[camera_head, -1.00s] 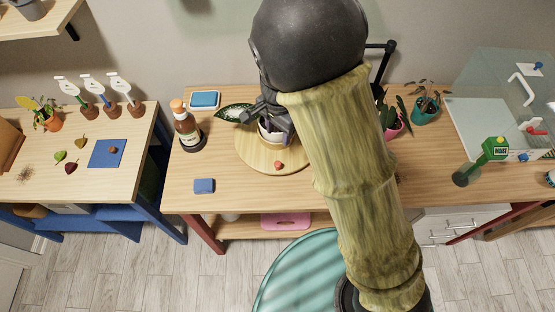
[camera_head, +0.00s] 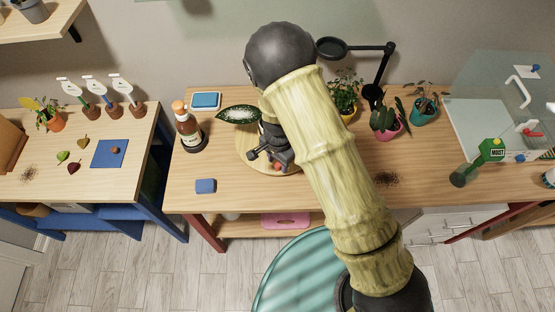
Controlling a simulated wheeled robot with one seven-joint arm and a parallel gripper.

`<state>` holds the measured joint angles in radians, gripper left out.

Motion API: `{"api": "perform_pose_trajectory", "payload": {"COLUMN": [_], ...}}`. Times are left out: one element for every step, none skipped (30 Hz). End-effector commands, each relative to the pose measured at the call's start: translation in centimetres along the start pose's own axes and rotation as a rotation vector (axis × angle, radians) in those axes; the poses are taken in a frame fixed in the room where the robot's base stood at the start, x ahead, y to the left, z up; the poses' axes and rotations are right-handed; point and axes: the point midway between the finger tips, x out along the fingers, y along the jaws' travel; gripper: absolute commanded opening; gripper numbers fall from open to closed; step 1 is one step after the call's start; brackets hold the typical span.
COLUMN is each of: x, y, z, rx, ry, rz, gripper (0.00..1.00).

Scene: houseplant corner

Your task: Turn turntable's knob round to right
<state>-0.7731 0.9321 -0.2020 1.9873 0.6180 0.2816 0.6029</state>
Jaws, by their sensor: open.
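The turntable (camera_head: 246,159) is a round light wooden disc on the middle table, partly hidden by my arm. Its red knob (camera_head: 277,166) shows at the front rim. My gripper (camera_head: 271,160) is open, low over the front of the turntable, with its fingers right at the knob. I cannot tell whether they touch it. A potted plant with a large dark, pale-edged leaf (camera_head: 238,115) stands on the turntable. Its pot is hidden behind my gripper and arm.
A black lamp (camera_head: 382,65), a leafy plant (camera_head: 345,92) and a pink-potted plant (camera_head: 386,122) stand to the right. The table's front left is mostly clear.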

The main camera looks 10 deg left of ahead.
Motion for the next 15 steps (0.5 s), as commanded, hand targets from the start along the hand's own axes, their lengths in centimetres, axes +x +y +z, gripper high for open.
{"api": "perform_pose_trajectory", "payload": {"x": [0.14,0.19,0.21,0.21,0.21,0.2,0.2,0.19,0.19,0.19,0.18,0.18,0.18,0.17,0.17], "y": [0.01,0.01,0.0,0.0,0.01,0.01,0.01,0.02,0.02,0.02,0.02,0.02,0.02,0.02,0.02], "z": [0.01,0.01,0.0,0.0,0.0,-0.01,-0.01,-0.02,-0.02,-0.02,-0.02,-0.02,-0.02,-0.02,-0.02], "rx": [0.0,0.0,0.0,0.0,0.0,0.0,0.0,0.0,0.0,0.0,0.0,0.0,0.0,0.0,0.0], "ry": [0.0,0.0,0.0,0.0,0.0,0.0,0.0,0.0,0.0,0.0,0.0,0.0,0.0,0.0,0.0], "rz": [0.0,0.0,0.0,0.0,0.0,0.0,0.0,0.0,0.0,0.0,0.0,0.0,0.0,0.0,0.0], "gripper": [0.43,0.43,0.43,0.43,0.43,0.43,0.43,0.43,0.37,0.31,0.25,0.18,0.12,0.06,0.0]}}
